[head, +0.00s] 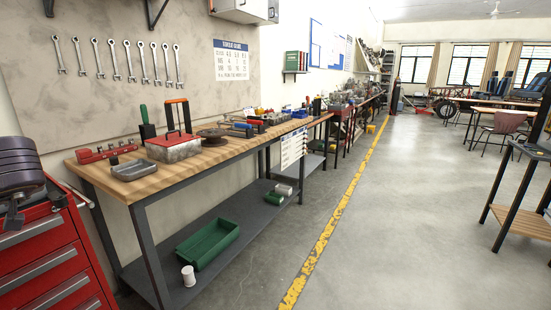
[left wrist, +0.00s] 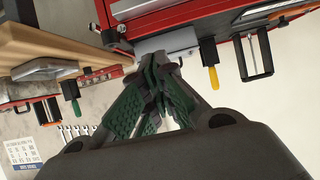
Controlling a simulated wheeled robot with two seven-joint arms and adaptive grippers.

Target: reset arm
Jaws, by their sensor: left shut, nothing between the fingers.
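My left gripper (left wrist: 160,62) shows in the left wrist view, with green ridged pads on its dark fingers. The fingertips come together near the middle of the picture and hold nothing. Behind the fingertips is a red tool cabinet (left wrist: 200,18), seen from an inverted angle; the gap to it is hard to judge. My right gripper is in neither view.
A red cabinet (head: 50,262) stands at the left edge.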

